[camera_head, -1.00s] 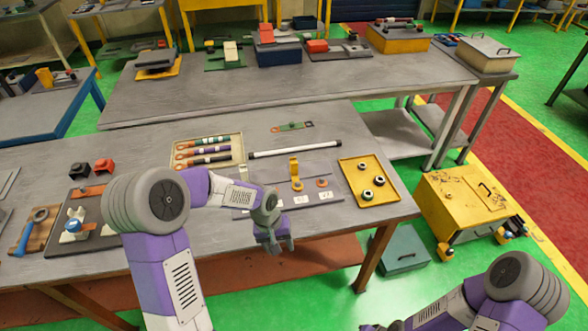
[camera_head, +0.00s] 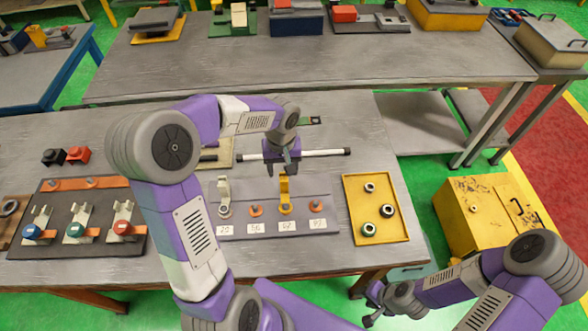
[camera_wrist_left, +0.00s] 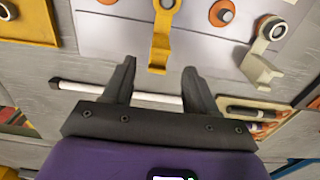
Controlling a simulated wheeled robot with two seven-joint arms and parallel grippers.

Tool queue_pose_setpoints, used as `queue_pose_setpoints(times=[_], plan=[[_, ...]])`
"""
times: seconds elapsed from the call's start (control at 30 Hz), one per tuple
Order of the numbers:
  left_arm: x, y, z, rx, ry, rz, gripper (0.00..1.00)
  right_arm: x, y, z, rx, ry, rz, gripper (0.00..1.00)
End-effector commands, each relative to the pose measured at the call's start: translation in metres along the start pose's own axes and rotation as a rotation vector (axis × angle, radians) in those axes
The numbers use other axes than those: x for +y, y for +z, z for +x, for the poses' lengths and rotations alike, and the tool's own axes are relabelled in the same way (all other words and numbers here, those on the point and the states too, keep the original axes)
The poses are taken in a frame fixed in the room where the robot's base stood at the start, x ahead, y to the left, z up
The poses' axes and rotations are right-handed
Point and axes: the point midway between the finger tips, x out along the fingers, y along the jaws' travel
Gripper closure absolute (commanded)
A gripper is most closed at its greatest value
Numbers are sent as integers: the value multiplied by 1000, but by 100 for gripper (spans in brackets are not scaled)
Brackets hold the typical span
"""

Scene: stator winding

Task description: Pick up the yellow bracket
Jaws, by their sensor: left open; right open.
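The yellow bracket (camera_head: 285,190) stands on a grey plate (camera_head: 240,230) with numbered labels, in the middle of the near table. It also shows in the left wrist view (camera_wrist_left: 161,35), upper middle, ahead of the fingers. My left gripper (camera_head: 283,170) is open and empty, just behind the bracket in the head view and above a white rod. In the left wrist view its spread fingertips (camera_wrist_left: 160,68) lie either side of the bracket's near end; whether they touch it I cannot tell. My right gripper (camera_head: 372,302) is open, low beyond the table's front edge.
A pale bracket (camera_head: 223,192) stands left of the yellow one on the plate. The white rod (camera_head: 325,153) lies behind them. A dark board (camera_head: 98,243) with several pale brackets lies left.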

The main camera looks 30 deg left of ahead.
Motion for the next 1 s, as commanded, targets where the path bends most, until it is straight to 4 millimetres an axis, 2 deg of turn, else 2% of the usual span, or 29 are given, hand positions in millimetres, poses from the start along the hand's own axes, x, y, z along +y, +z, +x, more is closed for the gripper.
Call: queue_pose_setpoints(times=[0.27,0.57,0.8,0.83,1.0], plan=[[1,-1,28,-2,0,0,43,2,0,5,-1,0,1,57],[5,-3,69,-4,1,1,43,5,0,12,-1,0,1,57],[5,-4,72,0,3,1,43,5,0,12,-1,0,1,57],[5,-4,72,0,3,1,44,5,0,12,-1,0,1,57],[5,-4,72,0,3,1,70,5,0,12,-1,0,1,57]])
